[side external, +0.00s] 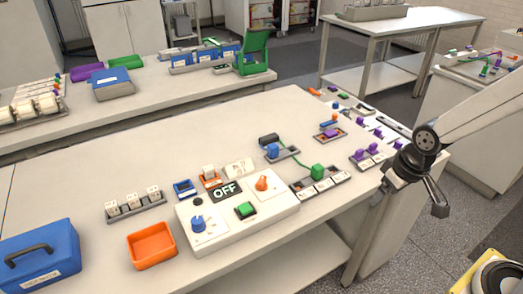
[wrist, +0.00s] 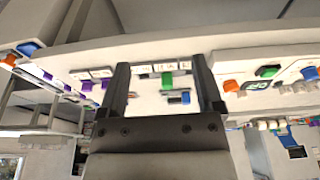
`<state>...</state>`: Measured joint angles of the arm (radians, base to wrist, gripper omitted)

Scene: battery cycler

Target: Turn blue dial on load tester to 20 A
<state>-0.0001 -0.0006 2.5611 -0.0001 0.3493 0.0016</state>
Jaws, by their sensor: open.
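The load tester is a white box (side external: 262,215) near the front edge of the bench in the side view, with a dark display reading OFF (side external: 225,191). Its blue dial (side external: 198,224) sits at the front left of the top face, with markings around it too small to read. An orange knob (side external: 263,184) and a green button (side external: 245,210) share the panel. My gripper (side external: 411,198) is open and empty beyond the bench's right end, far right of the dial. In the wrist view the two fingers (wrist: 159,64) stand apart, and the blue dial (wrist: 310,73) shows at the right edge.
Left of the tester are an orange tray (side external: 151,246) and a blue toolbox (side external: 40,256). A blue and green cabled fixture (side external: 290,160) and purple parts (side external: 366,154) lie between tester and gripper.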

